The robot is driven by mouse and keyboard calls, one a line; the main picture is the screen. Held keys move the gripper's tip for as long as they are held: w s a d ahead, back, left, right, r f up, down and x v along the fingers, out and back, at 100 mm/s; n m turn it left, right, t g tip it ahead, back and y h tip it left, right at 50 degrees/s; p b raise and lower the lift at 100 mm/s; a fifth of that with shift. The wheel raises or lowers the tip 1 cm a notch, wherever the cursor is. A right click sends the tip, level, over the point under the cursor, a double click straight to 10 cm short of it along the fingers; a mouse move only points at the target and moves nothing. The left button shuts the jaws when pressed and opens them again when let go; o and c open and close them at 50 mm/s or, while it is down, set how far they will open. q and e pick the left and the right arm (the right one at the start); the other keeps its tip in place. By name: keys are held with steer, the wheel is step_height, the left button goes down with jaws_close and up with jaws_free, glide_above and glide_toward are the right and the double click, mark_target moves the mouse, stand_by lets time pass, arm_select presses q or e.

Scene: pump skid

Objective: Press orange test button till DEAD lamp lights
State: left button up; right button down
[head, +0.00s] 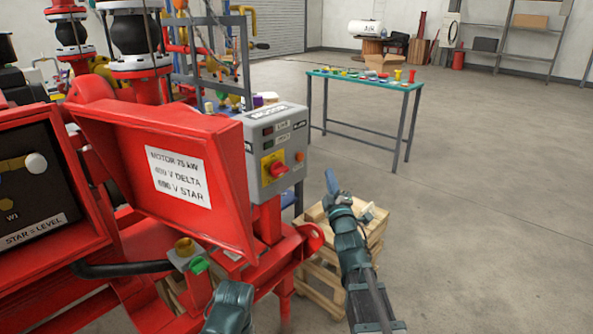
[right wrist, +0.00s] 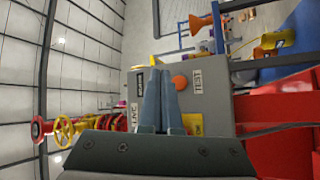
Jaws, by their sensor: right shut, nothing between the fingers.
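The grey motor control box (head: 262,150) stands left of centre in the head view. On it are an orange button (head: 299,157), a red rotary switch on a yellow plate (head: 278,168) and two small dark lamps (head: 268,135); neither looks clearly lit. In the right wrist view the orange button (right wrist: 180,82) sits beside a TEST label, just right of my fingertips. My right gripper (head: 331,180) is shut and empty, right of the box and apart from the button in the head view. A teal part of my left arm shows at the bottom; its fingers do not show.
An open red cover (head: 160,175) with a motor label stands left of the box. A wooden crate or pallet stack (head: 330,245) sits below my right arm. A green-topped table (head: 365,80) with small items stands behind. The floor on the right is clear.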

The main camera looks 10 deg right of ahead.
mark_target(300, 157)
steer(key=shift+w+d+r+n+t+y+b, duration=0.1)
steer(key=shift+d+r+n+t+y+b, duration=0.4)
steer(key=shift+t, duration=0.3)
steer(key=shift+w, duration=0.1)
steer(key=w+a, duration=0.5)
steer(key=w, duration=0.1)
steer(key=shift+w+a, duration=0.25)
steer(key=shift+w, duration=0.1)
stand_by(1.8)
steer(key=shift+w+a, duration=0.25)
steer(key=shift+w, duration=0.1)
steer(key=shift+w+a, duration=0.3)
steer(key=shift+w, duration=0.05)
stand_by(0.8)
steer(key=shift+s, duration=0.1)
steer(key=shift+s+d, duration=0.55)
steer(key=shift+s, duration=0.05)
stand_by(0.3)
